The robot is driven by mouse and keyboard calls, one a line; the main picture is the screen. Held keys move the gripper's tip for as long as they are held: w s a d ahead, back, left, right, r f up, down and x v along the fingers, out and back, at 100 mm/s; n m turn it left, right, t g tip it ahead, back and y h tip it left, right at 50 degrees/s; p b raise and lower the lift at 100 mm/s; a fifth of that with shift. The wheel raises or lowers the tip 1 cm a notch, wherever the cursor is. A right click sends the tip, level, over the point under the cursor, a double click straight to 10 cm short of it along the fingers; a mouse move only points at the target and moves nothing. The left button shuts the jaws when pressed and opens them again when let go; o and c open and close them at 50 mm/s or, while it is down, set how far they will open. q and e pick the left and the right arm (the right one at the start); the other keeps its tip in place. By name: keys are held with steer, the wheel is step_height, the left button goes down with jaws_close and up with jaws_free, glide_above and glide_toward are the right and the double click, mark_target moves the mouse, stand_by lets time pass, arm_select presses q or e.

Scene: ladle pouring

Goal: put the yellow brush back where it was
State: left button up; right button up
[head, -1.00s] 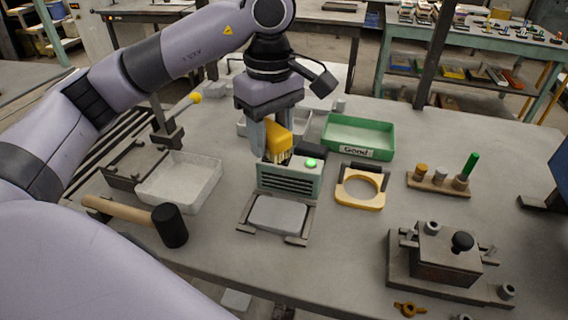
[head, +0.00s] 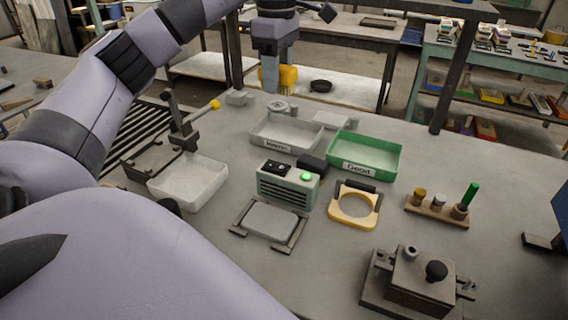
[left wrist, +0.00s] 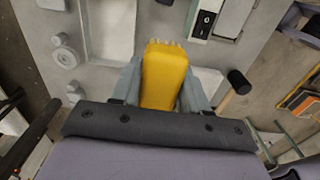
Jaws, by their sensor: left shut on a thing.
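My left gripper (head: 277,78) is shut on the yellow brush (head: 288,77). It holds the brush up in the air, and in the head view it appears over the far edge of the table. In the left wrist view the brush (left wrist: 163,76) is a yellow block between the two fingers, with pale bristle tips showing at its far end. The fingers hide part of the brush in the head view. My right gripper is not in view.
A grey box with a green light (head: 288,186) stands mid-table behind a grey plate (head: 270,222). Behind it are a grey labelled tray (head: 262,137), a dark block (head: 312,164) and the green "Good" tray (head: 365,152). A white tray (head: 190,182) is at left.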

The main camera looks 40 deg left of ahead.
arm_select(q)
step_height(320, 180, down, 15)
steer(key=b, duration=0.3)
steer(key=shift+r+b, duration=0.15)
steer(key=shift+b, duration=0.25)
step_height(320, 180, down, 5)
steer(key=o, duration=1)
